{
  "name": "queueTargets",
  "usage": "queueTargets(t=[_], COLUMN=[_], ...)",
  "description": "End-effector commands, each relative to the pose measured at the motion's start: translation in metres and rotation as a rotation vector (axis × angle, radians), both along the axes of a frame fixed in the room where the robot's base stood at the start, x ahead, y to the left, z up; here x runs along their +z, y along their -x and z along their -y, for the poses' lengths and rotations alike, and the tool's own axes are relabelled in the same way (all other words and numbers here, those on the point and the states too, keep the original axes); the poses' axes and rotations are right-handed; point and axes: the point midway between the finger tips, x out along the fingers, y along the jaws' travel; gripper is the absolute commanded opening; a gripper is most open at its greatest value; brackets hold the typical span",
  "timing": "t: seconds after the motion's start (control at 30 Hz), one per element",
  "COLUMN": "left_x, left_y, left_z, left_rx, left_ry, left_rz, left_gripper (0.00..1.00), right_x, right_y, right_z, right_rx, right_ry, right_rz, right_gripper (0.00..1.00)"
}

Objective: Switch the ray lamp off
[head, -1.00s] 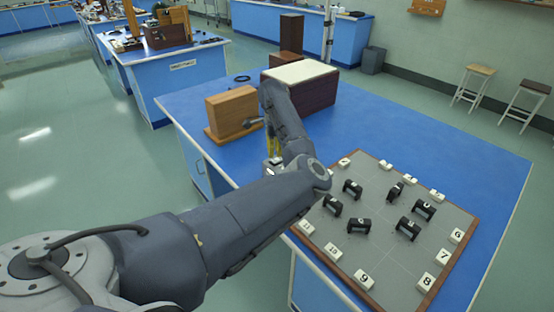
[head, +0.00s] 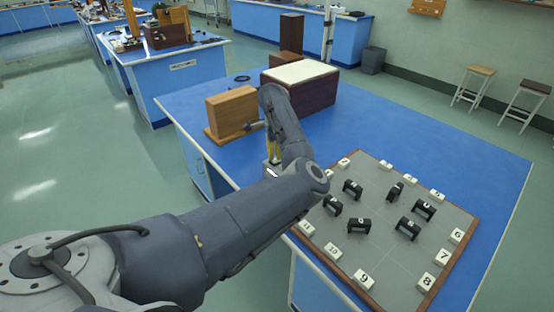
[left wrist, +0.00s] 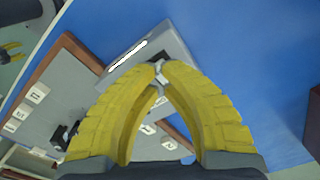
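The ray lamp (head: 271,171) is a small grey box near the front left edge of the blue bench, mostly hidden behind my left arm in the head view. In the left wrist view the lamp (left wrist: 172,45) shows a bright white slit along one side. My left gripper (left wrist: 160,68) has yellow fingers that meet at the lamp's near edge; they also show in the head view (head: 273,150). A small pale piece shows at the tips; I cannot tell if it is held. My right gripper (left wrist: 13,51) shows small at the wrist view's left edge, fingers apart.
A grey board (head: 385,256) with a wooden rim holds several black pieces and white numbered blocks at the bench's right. A wooden box (head: 230,112) and a dark box with a pale top (head: 300,72) stand behind the lamp. Blue bench top beyond the board is clear.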

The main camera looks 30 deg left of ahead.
Motion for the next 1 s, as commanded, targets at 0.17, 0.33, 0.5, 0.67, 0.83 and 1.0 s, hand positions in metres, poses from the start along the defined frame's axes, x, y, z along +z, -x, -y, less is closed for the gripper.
queueTargets(t=[0.17, 0.33, 0.5, 0.67, 0.83, 1.0], left_x=[-0.002, -0.005, -0.007, -0.009, -0.011, -0.013], left_y=[0.0, 0.0, 0.0, 0.0, 0.0, 0.0], left_z=[0.0, 0.0, 0.0, 0.0, 0.0, 0.0], left_rx=[0.0, 0.0, 0.0, 0.0, 0.0, 0.0], left_ry=[0.0, 0.001, 0.001, 0.001, 0.001, 0.0], left_rz=[0.0, 0.001, 0.001, 0.001, 0.001, 0.0], left_gripper=[0.0, 0.0, 0.0, 0.0, 0.0, 0.0], right_x=[0.0, 0.0, 0.0, 0.0, 0.0, 0.0], right_y=[0.0, 0.0, 0.0, 0.0, 0.0, 0.0], right_z=[0.0, 0.0, 0.0, 0.001, 0.001, 0.001], right_rx=[0.0, 0.0, 0.0, 0.0, 0.0, 0.0], right_ry=[0.0, 0.0, 0.0, 0.001, 0.001, 0.001], right_rz=[0.0, 0.0, 0.0, 0.0, 0.0, 0.0], right_gripper=[0.44, 0.44, 0.44, 0.44, 0.44, 0.44])
